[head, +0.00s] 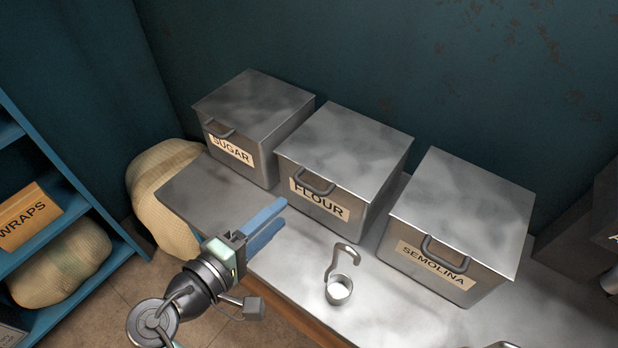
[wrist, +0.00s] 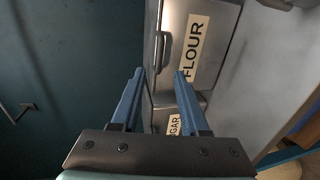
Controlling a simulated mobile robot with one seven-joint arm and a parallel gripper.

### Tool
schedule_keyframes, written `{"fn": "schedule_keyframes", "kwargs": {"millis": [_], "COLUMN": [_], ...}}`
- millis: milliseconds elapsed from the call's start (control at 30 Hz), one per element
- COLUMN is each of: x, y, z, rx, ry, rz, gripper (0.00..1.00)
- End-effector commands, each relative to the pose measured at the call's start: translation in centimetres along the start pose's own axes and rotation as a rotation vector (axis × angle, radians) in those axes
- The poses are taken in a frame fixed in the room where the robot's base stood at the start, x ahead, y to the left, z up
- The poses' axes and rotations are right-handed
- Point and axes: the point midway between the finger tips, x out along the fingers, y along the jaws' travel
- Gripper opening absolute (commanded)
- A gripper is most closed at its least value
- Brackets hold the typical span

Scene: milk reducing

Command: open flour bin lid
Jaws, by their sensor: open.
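The flour bin (head: 340,215) is a grey metal box with a FLOUR label, standing between two similar bins. Its flat lid (head: 350,145) lies shut on top. A looped handle (head: 315,187) sits at the lid's front edge, above the label. My gripper (head: 281,212) has two blue fingers, open and empty, in front of the bin and to the left of the handle. In the wrist view, the handle (wrist: 163,50) shows just beyond and roughly between the fingertips (wrist: 160,73), apart from them. The FLOUR label (wrist: 195,48) is to its right.
The sugar bin (head: 245,150) stands to the left and the semolina bin (head: 450,265) to the right, both lidded. A metal scoop (head: 340,289) is on the counter (head: 400,325) in front. A sack (head: 165,185) and blue shelf (head: 60,232) are at left.

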Motion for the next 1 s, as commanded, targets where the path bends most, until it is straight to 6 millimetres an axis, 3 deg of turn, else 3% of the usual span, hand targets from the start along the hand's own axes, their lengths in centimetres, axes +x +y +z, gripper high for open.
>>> {"fn": "schedule_keyframes", "kwargs": {"millis": [300, 500, 933, 1000], "x": [6.9, 9.7, 10.7, 10.7], "y": [0.0, 0.0, 0.0, 0.0], "z": [0.1, 0.0, 0.0, 0.0], "rx": [0.002, 0.001, 0.003, 0.003], "ry": [-0.003, -0.001, 0.001, 0.001], "rz": [0.001, 0.000, 0.000, 0.000], "gripper": [0.45, 0.45, 0.45, 0.34]}}
